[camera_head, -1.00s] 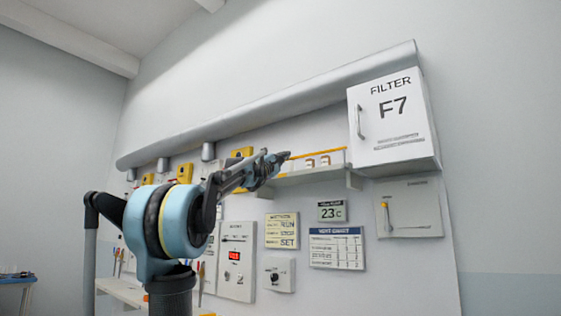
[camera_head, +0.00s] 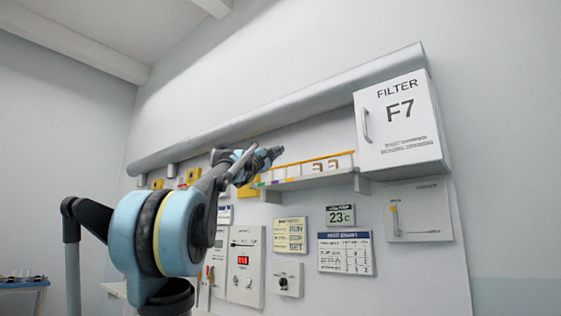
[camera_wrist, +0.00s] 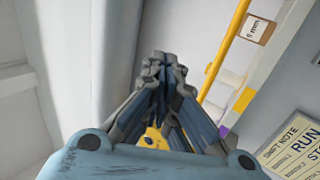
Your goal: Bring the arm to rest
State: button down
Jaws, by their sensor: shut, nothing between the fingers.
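My gripper (camera_head: 268,155) shows in the head view at the end of my raised arm, in front of the wall panel and just left of the small shelf. Its fingers are together and nothing is held between them. In the wrist view my gripper (camera_wrist: 163,62) points away from the camera with its fingertips meeting. It looks apart from the shelf, though the exact gap to the wall cannot be told.
The small shelf (camera_head: 312,181) has a yellow rail (camera_head: 310,160). Below are a shift note (camera_head: 291,235), a 23 C display (camera_head: 340,215), a chart (camera_head: 346,253) and a lever panel (camera_head: 420,210).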

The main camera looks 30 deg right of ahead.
jog(key=shift+s+a+r, duration=0.15)
jog(key=shift+s+a, duration=0.05)
jog(key=shift+a, duration=0.45)
jog(key=shift+s+a+r, duration=0.15)
jog(key=shift+s+a, duration=0.1)
jog(key=shift+a, duration=0.45)
jog(key=shift+s+a+r, duration=0.15)
jog(key=shift+s+a, duration=0.05)
jog(key=shift+a, duration=0.45)
